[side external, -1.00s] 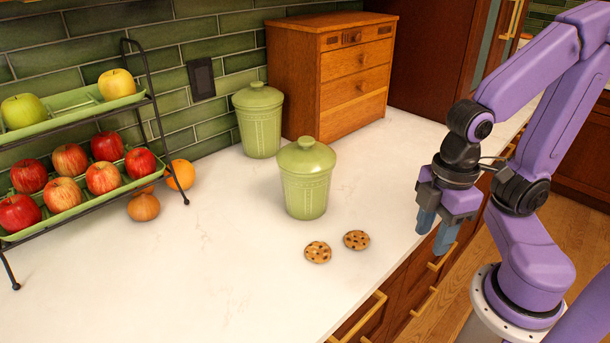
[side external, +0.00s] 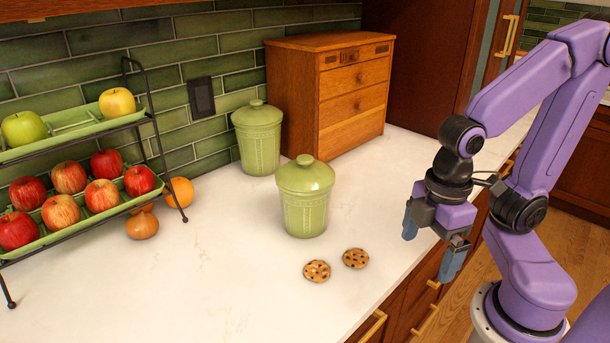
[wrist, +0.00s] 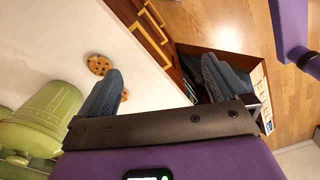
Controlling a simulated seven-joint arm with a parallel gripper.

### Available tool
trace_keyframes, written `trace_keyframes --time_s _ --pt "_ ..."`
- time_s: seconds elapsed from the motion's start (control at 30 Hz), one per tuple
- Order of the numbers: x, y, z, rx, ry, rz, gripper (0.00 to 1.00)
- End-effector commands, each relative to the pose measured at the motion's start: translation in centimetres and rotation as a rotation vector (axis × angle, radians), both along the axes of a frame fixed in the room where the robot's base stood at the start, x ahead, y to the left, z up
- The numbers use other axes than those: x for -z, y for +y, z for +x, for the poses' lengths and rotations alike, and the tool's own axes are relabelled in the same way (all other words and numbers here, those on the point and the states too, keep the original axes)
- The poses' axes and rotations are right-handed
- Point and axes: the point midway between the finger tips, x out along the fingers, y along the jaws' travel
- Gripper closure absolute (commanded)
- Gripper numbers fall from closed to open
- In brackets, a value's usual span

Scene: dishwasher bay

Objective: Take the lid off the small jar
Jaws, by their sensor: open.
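Two green lidded jars stand upright on the white counter. The front jar (side external: 305,210) has its domed lid (side external: 305,176) with a knob seated on it. The back jar (side external: 257,145) also has its lid (side external: 257,116) on. They look alike, and I cannot tell for sure which is the smaller one. My gripper (side external: 431,244) is open and empty, pointing down at the counter's front edge, well to the right of both jars. In the wrist view, my fingers (wrist: 161,75) are spread apart, with a green jar (wrist: 48,108) at the left.
Two cookies (side external: 317,271) (side external: 355,258) lie in front of the front jar. A wooden drawer chest (side external: 353,101) stands behind. Counter between gripper and front jar is clear.

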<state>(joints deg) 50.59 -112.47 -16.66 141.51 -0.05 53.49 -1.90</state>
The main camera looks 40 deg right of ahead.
Motion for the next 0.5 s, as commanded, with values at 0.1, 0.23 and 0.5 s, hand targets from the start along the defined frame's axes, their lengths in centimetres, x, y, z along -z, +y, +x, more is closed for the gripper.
trace_keyframes --time_s 0.1,0.23,0.5 --pt "-1.6 1.6 2.6 -0.045 -0.009 -0.005 0.0" --pt "-4.2 3.4 6.8 -0.125 -0.019 -0.02 0.0" --pt "-9.5 5.2 15.9 -0.295 -0.031 -0.061 0.0"
